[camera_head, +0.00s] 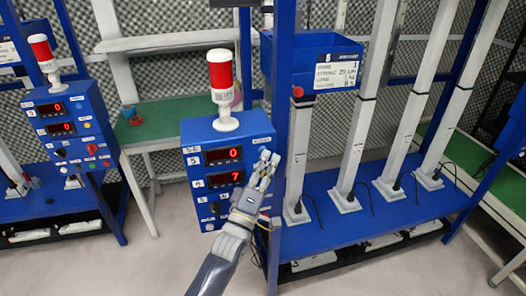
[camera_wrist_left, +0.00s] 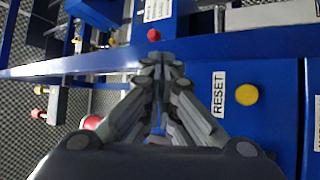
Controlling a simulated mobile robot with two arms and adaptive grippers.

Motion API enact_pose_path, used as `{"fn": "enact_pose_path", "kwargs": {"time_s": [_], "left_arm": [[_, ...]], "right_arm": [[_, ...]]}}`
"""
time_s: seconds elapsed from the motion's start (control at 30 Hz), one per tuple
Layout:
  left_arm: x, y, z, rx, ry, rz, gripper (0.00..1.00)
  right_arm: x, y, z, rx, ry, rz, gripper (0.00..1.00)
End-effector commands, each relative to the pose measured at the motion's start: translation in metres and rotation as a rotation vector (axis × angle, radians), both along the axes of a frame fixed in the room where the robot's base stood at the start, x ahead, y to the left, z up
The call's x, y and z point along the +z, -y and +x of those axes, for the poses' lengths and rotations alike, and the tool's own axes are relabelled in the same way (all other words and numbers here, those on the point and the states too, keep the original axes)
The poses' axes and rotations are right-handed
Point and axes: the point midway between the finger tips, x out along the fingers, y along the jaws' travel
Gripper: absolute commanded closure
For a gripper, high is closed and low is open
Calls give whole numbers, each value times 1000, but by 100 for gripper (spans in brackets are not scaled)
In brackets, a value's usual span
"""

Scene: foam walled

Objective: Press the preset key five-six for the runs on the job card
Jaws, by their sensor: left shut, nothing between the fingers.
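The blue control box (camera_head: 200,133) stands in the middle of the head view, with a white label strip at its top left that seems to read 5-6. Its upper red display (camera_head: 222,155) shows 0 and its lower display (camera_head: 224,179) shows 7. My left gripper (camera_head: 267,160) is shut and empty, in front of the box's right side, hiding the controls there. In the left wrist view its fingertips (camera_wrist_left: 162,62) are together, beside a RESET label (camera_wrist_left: 218,94) and a yellow button (camera_wrist_left: 246,95). The job card (camera_head: 337,73) is on a blue bin; its small print is hard to read. I cannot make out the preset key.
A red-and-white lamp (camera_head: 222,80) stands on the box. A second control box (camera_head: 70,130) is at the left, both displays at 0. A red button (camera_head: 298,92) sits left of the card. Several grey posts (camera_head: 349,150) stand on the blue bench (camera_head: 350,235) at the right.

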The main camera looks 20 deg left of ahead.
Motion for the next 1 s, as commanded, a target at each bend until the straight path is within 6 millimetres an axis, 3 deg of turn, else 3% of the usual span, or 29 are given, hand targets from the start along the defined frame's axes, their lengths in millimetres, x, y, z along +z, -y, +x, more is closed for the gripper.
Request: {"fn": "enact_pose_path", "kwargs": {"time_s": [1.0], "left_arm": [[0, -6, 8, 0, -1, 0, 100]], "right_arm": [[-3, 0, 0, 0, 0, 0, 68]]}}
